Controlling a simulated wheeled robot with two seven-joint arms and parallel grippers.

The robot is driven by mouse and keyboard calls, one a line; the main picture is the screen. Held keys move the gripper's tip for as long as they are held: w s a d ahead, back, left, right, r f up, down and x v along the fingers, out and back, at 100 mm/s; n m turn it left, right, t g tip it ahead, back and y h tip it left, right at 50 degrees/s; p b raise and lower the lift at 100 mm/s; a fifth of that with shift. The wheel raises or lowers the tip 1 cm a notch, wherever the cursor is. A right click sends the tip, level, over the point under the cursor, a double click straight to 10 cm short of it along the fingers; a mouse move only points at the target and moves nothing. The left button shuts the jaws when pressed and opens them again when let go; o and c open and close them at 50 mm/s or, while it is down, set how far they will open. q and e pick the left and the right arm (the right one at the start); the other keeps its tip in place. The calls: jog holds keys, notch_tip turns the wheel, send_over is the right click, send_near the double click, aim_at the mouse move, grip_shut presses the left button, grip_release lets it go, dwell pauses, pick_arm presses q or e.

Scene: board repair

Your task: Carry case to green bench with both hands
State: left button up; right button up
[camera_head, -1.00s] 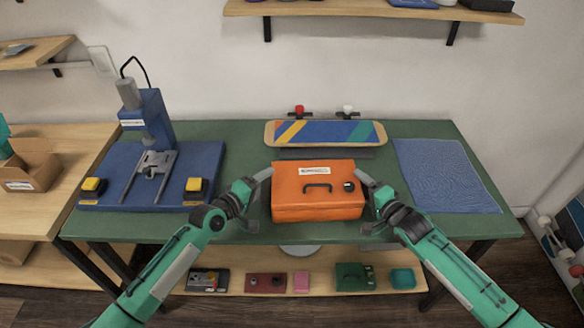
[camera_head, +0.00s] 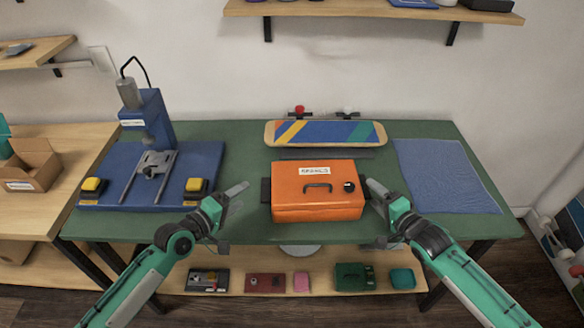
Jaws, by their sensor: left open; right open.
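The orange case (camera_head: 318,200) sits upright on the green bench (camera_head: 245,150), near its front edge. It has a dark handle on its lid, a white label and a dark grip on its left side. My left gripper (camera_head: 232,207) is open and empty, to the left of the case and apart from it. My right gripper (camera_head: 374,210) is open beside the case's right side, close to it. I cannot tell whether it touches the case.
A blue press (camera_head: 150,130) on a blue base with yellow buttons stands at the left. A striped skateboard deck (camera_head: 325,133) lies behind the case. A blue cloth (camera_head: 445,175) lies at the right. Several small boxes sit on the lower shelf (camera_head: 325,285).

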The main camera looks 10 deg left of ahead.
jog(key=v, duration=0.7)
dwell(0.4)
